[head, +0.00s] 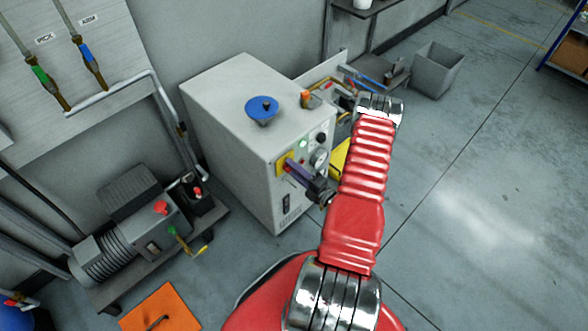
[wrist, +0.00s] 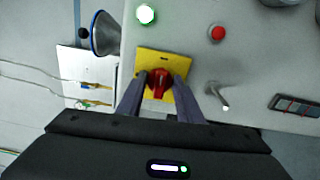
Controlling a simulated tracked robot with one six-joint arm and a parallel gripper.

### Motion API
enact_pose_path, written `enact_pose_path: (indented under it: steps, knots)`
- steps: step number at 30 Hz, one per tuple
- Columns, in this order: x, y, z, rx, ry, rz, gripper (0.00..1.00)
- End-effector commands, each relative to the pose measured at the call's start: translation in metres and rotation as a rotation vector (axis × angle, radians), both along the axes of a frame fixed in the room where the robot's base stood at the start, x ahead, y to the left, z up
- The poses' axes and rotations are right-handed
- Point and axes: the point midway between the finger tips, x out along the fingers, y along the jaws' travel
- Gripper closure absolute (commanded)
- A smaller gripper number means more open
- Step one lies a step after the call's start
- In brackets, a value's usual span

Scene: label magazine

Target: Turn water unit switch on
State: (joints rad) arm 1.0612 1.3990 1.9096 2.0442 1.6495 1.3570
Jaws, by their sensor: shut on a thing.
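The water unit (head: 225,125) is a pale grey cabinet standing against the wall. Its switch is a red rotary knob (wrist: 158,83) on a yellow square plate (wrist: 150,62), on the cabinet's panel. The yellow plate also shows in the head view (head: 283,163). My gripper (wrist: 157,82) is shut on the red knob, one finger on each side of it. In the head view my gripper (head: 292,168) reaches the panel from the right, and its fingers hide most of the knob. A green lamp (wrist: 145,14) is on the panel beside the switch.
A red button (wrist: 217,33) and a small metal toggle (wrist: 222,100) are close to the switch. A blue funnel (head: 263,108) sits on the cabinet top. A pump (head: 125,235) stands left. Open floor (head: 470,200) lies right.

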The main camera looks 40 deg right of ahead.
Motion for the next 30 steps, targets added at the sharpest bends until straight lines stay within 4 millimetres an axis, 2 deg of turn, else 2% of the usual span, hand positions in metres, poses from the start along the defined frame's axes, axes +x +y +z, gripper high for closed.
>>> enact_pose_path:
  steps: [6, 20, 21, 27, 30]
  knots:
    - [-0.0011, -0.0035, -0.0026, 0.067, 0.008, -0.01, 0.9]
    - [-0.0012, -0.0021, -0.0036, 0.083, 0.011, -0.008, 0.9]
    - [-0.0012, -0.002, -0.0036, 0.083, 0.011, -0.008, 0.65]
    - [-0.0008, -0.0012, -0.0024, 0.082, 0.008, -0.005, 0.5]
    - [-0.0005, -0.0008, -0.002, 0.081, 0.007, -0.004, 0.5]
